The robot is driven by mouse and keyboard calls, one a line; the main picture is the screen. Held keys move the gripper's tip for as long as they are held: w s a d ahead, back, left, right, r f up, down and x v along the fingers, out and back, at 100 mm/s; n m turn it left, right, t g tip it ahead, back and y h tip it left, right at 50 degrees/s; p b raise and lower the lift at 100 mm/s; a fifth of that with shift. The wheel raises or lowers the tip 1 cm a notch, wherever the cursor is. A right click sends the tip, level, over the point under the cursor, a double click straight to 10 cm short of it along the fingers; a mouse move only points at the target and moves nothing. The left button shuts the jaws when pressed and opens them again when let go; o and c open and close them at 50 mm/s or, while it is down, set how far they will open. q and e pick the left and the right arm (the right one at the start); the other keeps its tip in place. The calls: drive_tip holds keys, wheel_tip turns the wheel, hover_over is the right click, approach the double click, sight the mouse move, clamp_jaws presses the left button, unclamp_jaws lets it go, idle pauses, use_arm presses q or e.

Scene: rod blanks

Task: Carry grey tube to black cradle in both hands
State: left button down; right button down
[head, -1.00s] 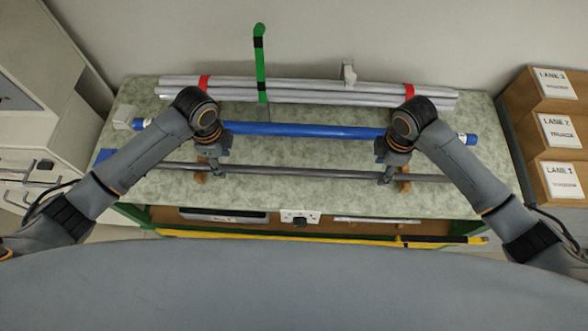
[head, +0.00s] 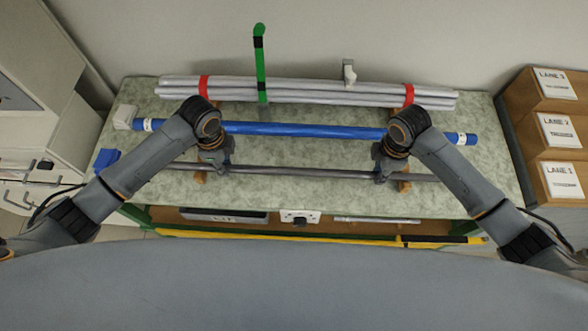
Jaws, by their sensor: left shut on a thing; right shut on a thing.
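The grey tube (head: 300,173) is a long thin dark rod lying crosswise along the front of the bench. My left gripper (head: 221,170) is shut on it left of its middle, and my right gripper (head: 382,178) is shut on it right of its middle. Tan supports show at the tube just outside each gripper, the left one (head: 200,177) and the right one (head: 404,186). I cannot tell whether the tube rests on them or is just clear. My arms hide parts of the tube near its ends. I cannot make out a black cradle.
A blue tube (head: 300,130) lies behind the grey one. A blue box (head: 106,160) sits at the bench's left edge. Brown lane boxes (head: 543,100) stand right.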

drive_tip(key=shift+r, duration=0.1)
